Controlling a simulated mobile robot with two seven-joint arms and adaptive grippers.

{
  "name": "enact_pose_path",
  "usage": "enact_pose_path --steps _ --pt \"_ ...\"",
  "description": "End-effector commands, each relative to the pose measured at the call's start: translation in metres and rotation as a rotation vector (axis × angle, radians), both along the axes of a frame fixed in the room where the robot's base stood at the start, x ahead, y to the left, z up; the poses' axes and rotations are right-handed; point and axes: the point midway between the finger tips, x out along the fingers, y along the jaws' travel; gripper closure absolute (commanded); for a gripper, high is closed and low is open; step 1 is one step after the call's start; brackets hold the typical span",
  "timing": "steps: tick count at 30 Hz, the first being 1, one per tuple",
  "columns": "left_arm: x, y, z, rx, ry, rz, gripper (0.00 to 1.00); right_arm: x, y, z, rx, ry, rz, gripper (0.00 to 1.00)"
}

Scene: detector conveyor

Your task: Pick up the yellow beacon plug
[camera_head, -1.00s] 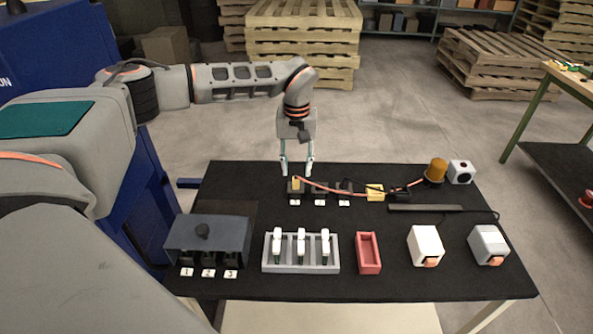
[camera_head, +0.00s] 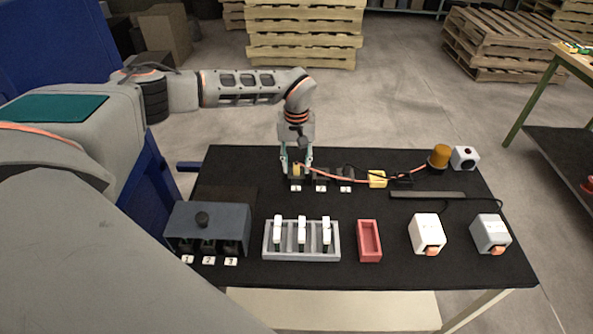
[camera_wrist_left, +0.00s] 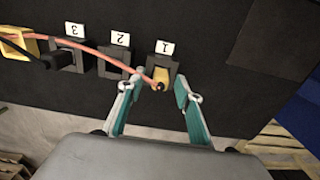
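The yellow beacon plug (camera_head: 296,168) sits in the black socket labelled 1 at the back of the table, with an orange cord running right from it. It also shows in the left wrist view (camera_wrist_left: 161,76), in the socket by label 1 (camera_wrist_left: 165,47). My left gripper (camera_head: 297,168) points down at the plug, its fingers on either side of it. In the left wrist view my left gripper (camera_wrist_left: 153,88) is open, with visible gaps between the fingers and the plug. My right gripper is not in view.
Sockets 2 (camera_head: 320,174) and 3 (camera_head: 345,174) stand right of the plug. A black cord runs near socket 3. The amber beacon (camera_head: 439,157) is at the back right. A grey rack (camera_head: 265,254) with white modules and a red tray (camera_head: 369,241) are in front.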

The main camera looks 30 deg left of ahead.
Motion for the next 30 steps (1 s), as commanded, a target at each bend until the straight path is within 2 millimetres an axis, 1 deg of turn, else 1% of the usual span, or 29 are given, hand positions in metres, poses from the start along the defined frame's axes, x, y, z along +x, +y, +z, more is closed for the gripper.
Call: enact_pose_path --steps 6,7,8,9,11,23,26,30 --pt "0.001 0.0 -0.001 0.0 -0.001 0.0 0.65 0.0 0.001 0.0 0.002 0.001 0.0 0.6" --pt "0.001 0.0 -0.001 0.0 -0.001 0.0 0.68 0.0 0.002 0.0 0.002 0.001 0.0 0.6" --pt "0.001 0.0 -0.001 0.0 -0.001 0.0 0.76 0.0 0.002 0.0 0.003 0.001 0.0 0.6" --pt "0.001 0.0 -0.001 0.0 -0.001 0.0 0.86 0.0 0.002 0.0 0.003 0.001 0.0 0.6" --pt "0.0 0.0 -0.001 0.0 -0.001 0.0 1.0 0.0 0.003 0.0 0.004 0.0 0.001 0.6" --pt "0.001 0.0 0.001 0.0 -0.001 0.0 1.0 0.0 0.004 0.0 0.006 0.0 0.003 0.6" --pt "0.001 0.0 0.006 -0.001 -0.003 0.0 1.0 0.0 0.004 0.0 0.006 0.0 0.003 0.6" --pt "0.002 0.0 0.022 0.0 -0.005 -0.001 1.0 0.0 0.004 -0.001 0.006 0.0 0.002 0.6"
